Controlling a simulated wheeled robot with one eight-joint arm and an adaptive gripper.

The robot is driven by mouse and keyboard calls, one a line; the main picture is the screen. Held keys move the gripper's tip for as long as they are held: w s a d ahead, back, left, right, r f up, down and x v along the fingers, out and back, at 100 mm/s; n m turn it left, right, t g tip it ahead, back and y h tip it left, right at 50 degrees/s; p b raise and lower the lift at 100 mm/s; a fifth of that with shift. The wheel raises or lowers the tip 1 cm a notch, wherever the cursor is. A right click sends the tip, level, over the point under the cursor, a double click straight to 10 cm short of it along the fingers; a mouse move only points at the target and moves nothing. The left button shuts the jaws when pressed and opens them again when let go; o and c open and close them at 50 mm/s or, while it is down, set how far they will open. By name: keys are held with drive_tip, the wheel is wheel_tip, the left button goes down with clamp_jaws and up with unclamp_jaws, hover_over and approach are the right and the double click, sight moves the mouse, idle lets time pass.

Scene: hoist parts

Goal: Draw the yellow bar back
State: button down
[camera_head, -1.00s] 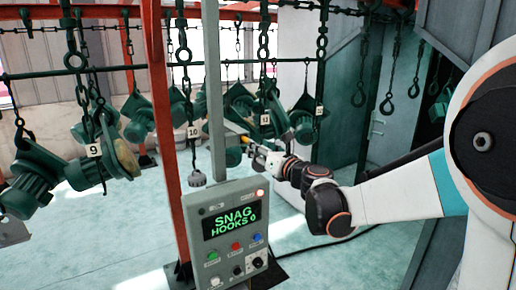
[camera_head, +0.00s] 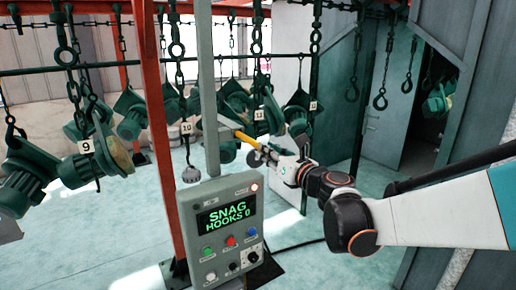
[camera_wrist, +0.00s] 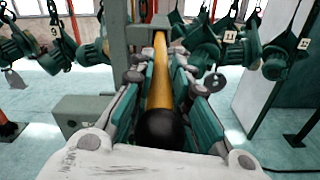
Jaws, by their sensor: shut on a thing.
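The yellow bar (camera_head: 246,139) sticks out to the right from the grey post behind the control box. In the wrist view the yellow bar (camera_wrist: 160,72) runs away from me to a grey bracket (camera_wrist: 148,36), with a black ball knob (camera_wrist: 163,128) at its near end. My gripper (camera_wrist: 160,88) has its green-padded fingers on both sides of the bar, shut on it just beyond the knob. In the head view my gripper (camera_head: 270,153) is at the bar's right end and hides that end.
A grey control box (camera_head: 226,232) reading "SNAG HOOKS 0" stands left of my gripper, by a red upright (camera_head: 163,130). Green hoists hang on chains behind, with tags 9, 10 and others. Empty hooks (camera_head: 380,100) hang at right. The floor at centre looks clear.

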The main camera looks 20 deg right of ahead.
drive_tip(key=shift+v, duration=0.75)
drive_tip(key=shift+a, duration=0.1)
